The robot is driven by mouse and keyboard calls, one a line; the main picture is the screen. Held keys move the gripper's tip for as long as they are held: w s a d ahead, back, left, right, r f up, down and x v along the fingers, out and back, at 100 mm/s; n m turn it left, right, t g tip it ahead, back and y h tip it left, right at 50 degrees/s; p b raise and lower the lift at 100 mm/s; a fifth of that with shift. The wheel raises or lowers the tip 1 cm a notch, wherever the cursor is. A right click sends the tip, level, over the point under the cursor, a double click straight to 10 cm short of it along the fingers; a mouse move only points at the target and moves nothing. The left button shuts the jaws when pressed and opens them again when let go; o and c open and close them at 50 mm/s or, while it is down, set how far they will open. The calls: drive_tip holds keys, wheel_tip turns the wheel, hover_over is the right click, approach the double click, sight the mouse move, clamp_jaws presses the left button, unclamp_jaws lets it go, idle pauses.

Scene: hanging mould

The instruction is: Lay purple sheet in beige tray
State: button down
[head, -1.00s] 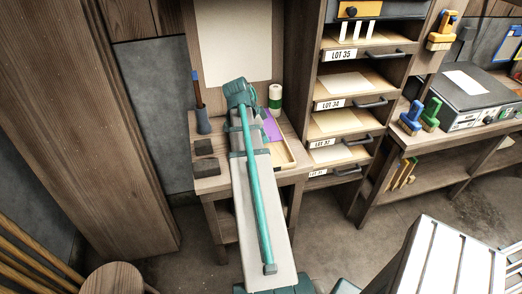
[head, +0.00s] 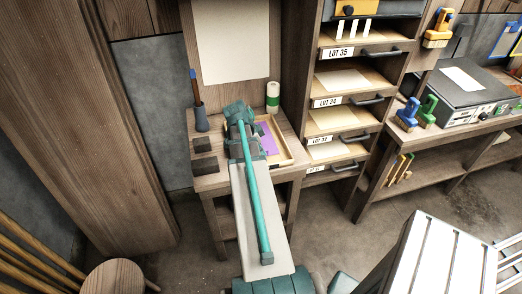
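The purple sheet (head: 267,138) shows in part in the head view, at the beige tray (head: 288,155) on the small wooden table. My arm covers the left part of both, so I cannot tell whether the whole sheet lies flat inside the tray's rim. My gripper (head: 240,112) is at the far end of the teal and white arm, over the table at the tray's left side. Its fingers are hidden behind the wrist, so I cannot see whether it is open or shut, or whether it touches the sheet.
A green and white bottle (head: 273,97) stands behind the tray. A dark cup with a brush (head: 200,118) and two dark blocks (head: 204,155) are on the table's left. A shelf rack with labelled drawers (head: 340,103) rises close on the right. A round stool (head: 112,279) stands at the lower left.

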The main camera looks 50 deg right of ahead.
drive_tip(key=shift+f, duration=0.15)
drive_tip(key=c, duration=1.3)
unclamp_jaws()
drive_tip(key=b+v, duration=0.1)
drive_tip(key=v, duration=1.1)
drive_tip(key=shift+b, duration=0.35)
